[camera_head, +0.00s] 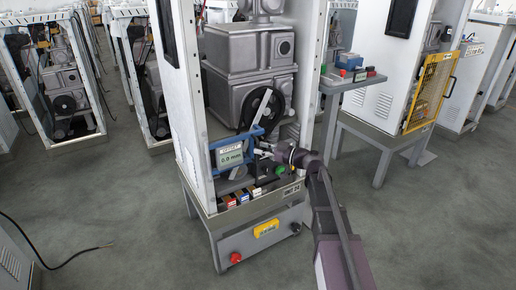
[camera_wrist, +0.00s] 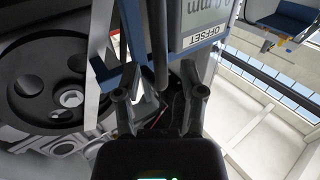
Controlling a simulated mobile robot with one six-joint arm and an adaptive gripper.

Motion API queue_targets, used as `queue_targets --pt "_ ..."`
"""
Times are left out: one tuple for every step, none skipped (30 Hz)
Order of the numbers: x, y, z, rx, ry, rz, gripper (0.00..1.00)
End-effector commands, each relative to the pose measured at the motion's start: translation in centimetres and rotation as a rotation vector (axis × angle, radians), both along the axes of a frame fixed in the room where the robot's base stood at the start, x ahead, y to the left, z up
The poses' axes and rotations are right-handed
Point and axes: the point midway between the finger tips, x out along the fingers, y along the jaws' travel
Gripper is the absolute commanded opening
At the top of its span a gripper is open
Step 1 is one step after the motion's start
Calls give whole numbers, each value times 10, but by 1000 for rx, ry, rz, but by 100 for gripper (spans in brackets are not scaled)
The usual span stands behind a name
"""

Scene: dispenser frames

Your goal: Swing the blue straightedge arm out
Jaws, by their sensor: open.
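The blue straightedge arm (camera_head: 213,160) is on the dispenser frame, around a display (camera_head: 230,156) marked offset. A pale flat bar (camera_head: 262,105) slants up from it in front of the black pulley (camera_head: 276,111). My gripper (camera_head: 262,149) is at the right end of the blue arm. In the wrist view, my gripper (camera_wrist: 158,92) is open, its two fingers apart. The display (camera_wrist: 205,22) appears upside down above. I cannot tell whether the fingers touch anything.
The black pulley (camera_wrist: 62,88) is close on the left in the wrist view. A grey pump housing (camera_head: 245,90) stands behind it.

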Motion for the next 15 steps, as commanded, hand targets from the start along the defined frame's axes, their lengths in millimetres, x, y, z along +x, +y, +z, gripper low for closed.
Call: queue_targets --pt "3 5 0 0 0 2 52" --pt "3 7 0 0 0 2 52" --pt "4 9 0 0 0 2 52" --pt "5 10 0 0 0 2 52" --pt "5 11 0 0 0 1 52" --pt "6 13 0 0 0 1 52" --pt "6 13 0 0 0 1 52" --pt "6 13 0 0 0 0 52" --pt "7 14 0 0 0 0 52" --pt "7 14 0 0 0 0 52" --pt "7 14 0 0 0 0 52" --pt "7 14 0 0 0 0 52" --pt "7 14 0 0 0 0 52" --pt "6 14 0 0 0 0 52" --pt "6 14 0 0 0 0 52"
